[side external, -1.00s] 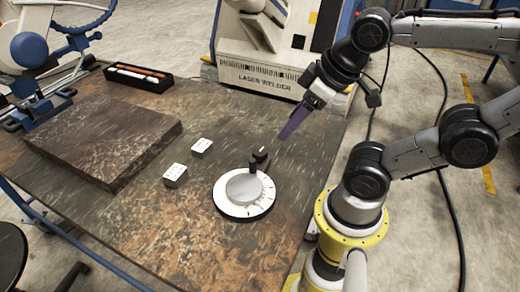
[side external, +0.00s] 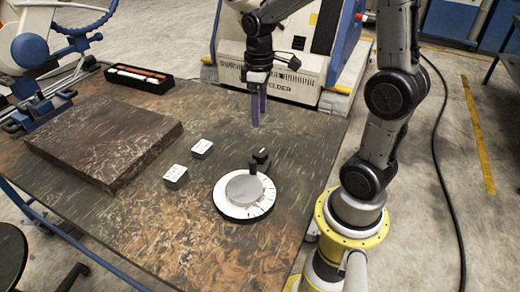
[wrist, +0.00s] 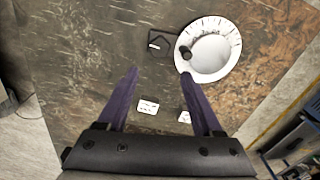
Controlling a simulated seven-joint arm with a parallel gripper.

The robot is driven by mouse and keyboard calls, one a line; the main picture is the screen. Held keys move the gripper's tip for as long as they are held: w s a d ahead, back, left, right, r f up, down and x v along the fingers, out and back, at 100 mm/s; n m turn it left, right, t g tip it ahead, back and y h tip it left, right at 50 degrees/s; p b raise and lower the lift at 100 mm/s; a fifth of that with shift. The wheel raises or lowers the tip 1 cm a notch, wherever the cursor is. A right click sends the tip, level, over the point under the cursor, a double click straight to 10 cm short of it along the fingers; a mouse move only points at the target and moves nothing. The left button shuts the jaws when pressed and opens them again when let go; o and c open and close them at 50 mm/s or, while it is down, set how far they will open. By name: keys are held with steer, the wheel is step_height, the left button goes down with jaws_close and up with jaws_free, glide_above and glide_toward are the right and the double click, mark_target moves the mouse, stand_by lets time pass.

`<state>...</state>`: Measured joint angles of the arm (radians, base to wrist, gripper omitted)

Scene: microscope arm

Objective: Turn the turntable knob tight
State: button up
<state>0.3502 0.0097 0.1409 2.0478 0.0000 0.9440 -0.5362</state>
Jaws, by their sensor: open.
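The turntable (side external: 229,210) is a white dial with dark marks and a grey round centre, standing on the table. A small black knob (side external: 260,156) stands on a dark post at its far edge. In the wrist view the turntable (wrist: 234,58) is at the upper right, with the black knob (wrist: 185,53) at its left rim. My gripper (side external: 259,120) is open and empty, pointing down above the table beyond the turntable, apart from the knob. In the wrist view its two purple fingers (wrist: 163,88) are spread, with bare table and a small white block between them.
Two small white-topped blocks (side external: 202,147) (side external: 175,174) lie left of the turntable. A dark stone slab (side external: 105,140) sits further left. A black tray (side external: 138,77) with rods lies at the back. A laser welder (side external: 300,75) stands behind the table (side external: 150,235), whose front is clear.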

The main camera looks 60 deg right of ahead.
mark_target(260, 153)
step_height(260, 153, down, 14)
steer(key=shift+s+r, duration=0.1)
stand_by(0.5)
jaws_close()
